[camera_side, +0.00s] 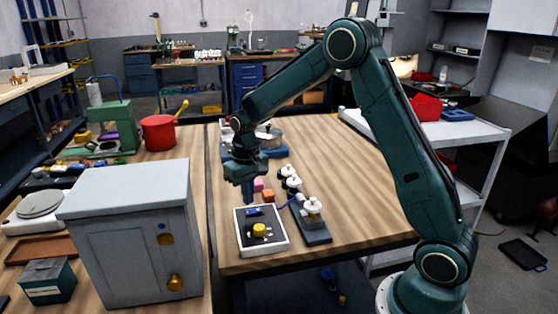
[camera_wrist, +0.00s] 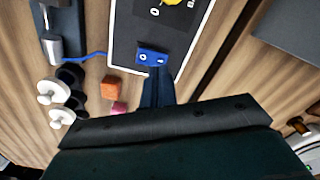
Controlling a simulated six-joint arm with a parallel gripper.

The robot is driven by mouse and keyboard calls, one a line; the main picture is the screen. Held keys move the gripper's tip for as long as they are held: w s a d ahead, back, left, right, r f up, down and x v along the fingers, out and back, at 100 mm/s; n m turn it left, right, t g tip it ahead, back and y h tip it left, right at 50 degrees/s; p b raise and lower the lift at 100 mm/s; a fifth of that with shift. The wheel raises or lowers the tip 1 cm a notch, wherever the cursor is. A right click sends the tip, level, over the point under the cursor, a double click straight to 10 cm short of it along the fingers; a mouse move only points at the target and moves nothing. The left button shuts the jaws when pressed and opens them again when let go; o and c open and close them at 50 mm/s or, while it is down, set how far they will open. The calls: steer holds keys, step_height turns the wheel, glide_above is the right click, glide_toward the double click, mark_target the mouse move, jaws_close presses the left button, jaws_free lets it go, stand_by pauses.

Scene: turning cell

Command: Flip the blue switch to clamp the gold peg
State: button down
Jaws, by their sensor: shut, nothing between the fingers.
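The blue switch (camera_side: 255,211) is a rocker marked with a ring and a bar, on a black panel with a white frame (camera_side: 284,246). It also shows in the wrist view (camera_wrist: 145,56). My gripper (camera_side: 249,202) points down at the switch, fingers shut and empty. In the wrist view the fingertips (camera_wrist: 158,70) are at the switch's near edge; I cannot tell whether they touch it. I cannot make out a gold peg there.
A yellow knob (camera_side: 259,230) sits on the same panel. Orange (camera_wrist: 111,87) and pink (camera_wrist: 119,108) blocks and white-topped pieces (camera_wrist: 61,116) stand close beside my fingers. A grey cabinet (camera_side: 125,185) stands left of the panel. The table's right side is clear.

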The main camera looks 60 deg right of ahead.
mark_target(249, 211)
steer(key=shift+r, duration=2.15)
steer(key=s+a+r+n+t, duration=0.1)
steer(key=s+a+r+t, duration=0.3)
steer(key=s+r, duration=0.85)
steer(key=s+a+n+t, duration=0.1)
steer(key=s+a+n, duration=0.1)
steer(key=s, duration=1.3)
steer(key=shift+s+a+t, duration=0.3)
steer(key=shift+a, duration=0.4)
